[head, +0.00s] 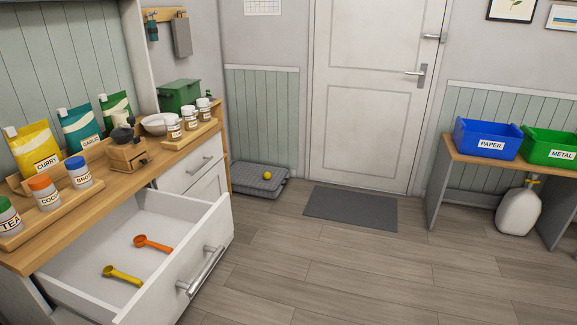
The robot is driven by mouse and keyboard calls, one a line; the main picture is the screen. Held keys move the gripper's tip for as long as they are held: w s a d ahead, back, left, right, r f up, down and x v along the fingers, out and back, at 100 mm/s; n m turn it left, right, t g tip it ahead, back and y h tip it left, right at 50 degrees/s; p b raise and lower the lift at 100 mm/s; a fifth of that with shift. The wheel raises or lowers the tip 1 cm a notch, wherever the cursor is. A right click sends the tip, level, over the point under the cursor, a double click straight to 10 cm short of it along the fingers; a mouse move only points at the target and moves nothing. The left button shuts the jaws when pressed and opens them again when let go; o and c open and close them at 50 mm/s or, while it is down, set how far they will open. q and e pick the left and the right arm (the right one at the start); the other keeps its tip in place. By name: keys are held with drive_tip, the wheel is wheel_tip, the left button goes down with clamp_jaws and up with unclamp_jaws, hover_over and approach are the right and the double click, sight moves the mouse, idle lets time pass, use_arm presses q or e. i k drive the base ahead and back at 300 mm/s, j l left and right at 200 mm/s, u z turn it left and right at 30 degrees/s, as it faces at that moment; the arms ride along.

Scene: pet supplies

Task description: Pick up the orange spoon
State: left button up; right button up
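The orange spoon (153,243) is a small scoop lying in the open white drawer (213,222) at the lower left of the head view. Its round bowl points left and its handle points right. A yellow spoon (122,274) lies nearer in the same drawer, apart from the orange one. Neither of my grippers shows in the head view.
The wooden counter (165,171) above the drawer holds jars, pouches and a grinder (127,152). The drawer front with its metal handle (206,270) juts into the room.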

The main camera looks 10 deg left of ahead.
sight(139, 240)
drive_tip(key=u, duration=1.5)
